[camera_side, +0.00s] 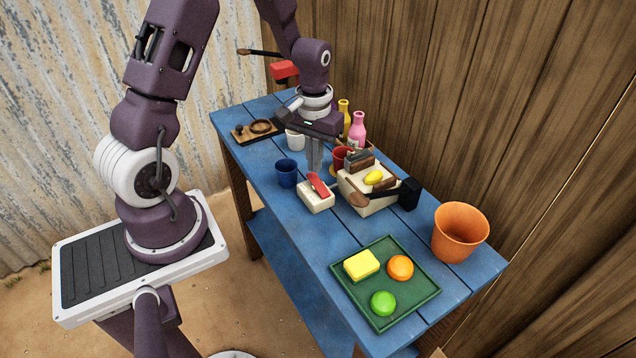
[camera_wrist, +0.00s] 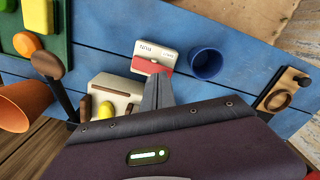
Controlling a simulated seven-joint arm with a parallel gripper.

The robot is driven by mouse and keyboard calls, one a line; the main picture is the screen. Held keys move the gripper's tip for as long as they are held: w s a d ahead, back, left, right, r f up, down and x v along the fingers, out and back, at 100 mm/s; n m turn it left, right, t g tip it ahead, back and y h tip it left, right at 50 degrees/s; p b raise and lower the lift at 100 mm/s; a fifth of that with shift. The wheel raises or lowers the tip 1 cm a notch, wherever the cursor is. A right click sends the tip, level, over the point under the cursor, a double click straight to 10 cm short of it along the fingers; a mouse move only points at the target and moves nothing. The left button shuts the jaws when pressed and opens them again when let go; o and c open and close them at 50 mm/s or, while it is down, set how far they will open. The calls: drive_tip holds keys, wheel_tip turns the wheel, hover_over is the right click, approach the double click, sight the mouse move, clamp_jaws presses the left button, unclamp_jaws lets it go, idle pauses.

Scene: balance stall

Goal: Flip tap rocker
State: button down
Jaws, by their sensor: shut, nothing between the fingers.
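The tap rocker is a red lever (camera_side: 318,184) on a small cream box (camera_side: 316,202) on the blue table. It sits tilted on the box, with one end higher. In the wrist view the red rocker (camera_wrist: 158,66) shows along one edge of the box (camera_wrist: 150,52), which has small dark lettering. My gripper (camera_side: 314,171) points down with its fingers together and empty, just behind the rocker in the side view. In the wrist view its fingertips (camera_wrist: 158,76) appear right at the rocker's edge. I cannot tell whether they touch it.
A blue cup (camera_side: 287,173) stands close beside the box. A larger cream block (camera_side: 366,200) with a wooden-ended black lever is to the right. A green tray (camera_side: 386,283) with several blocks and balls and an orange pot (camera_side: 460,232) are nearer. Bottles (camera_side: 357,130) stand behind.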

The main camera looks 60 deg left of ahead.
drive_tip(key=shift+f, duration=1.45)
idle(0.5)
drive_tip(key=shift+r, duration=3.5)
wheel_tip(320, 180, up, 9)
drive_tip(key=m+t, duration=0.2)
hover_over(315, 179)
drive_tip(key=s+d, duration=0.2)
drive_tip(key=d, duration=0.3)
drive_tip(key=s+d+r+m+t, duration=0.1)
drive_tip(key=s+d+r+m, duration=0.1)
drive_tip(key=s+d+r, duration=0.2)
drive_tip(key=s+d+r+m+t, duration=0.2)
drive_tip(key=s+d+r, duration=0.2)
drive_tip(key=s, duration=0.7)
drive_tip(key=shift+s+r+t, duration=0.3)
drive_tip(key=shift+r, duration=0.55)
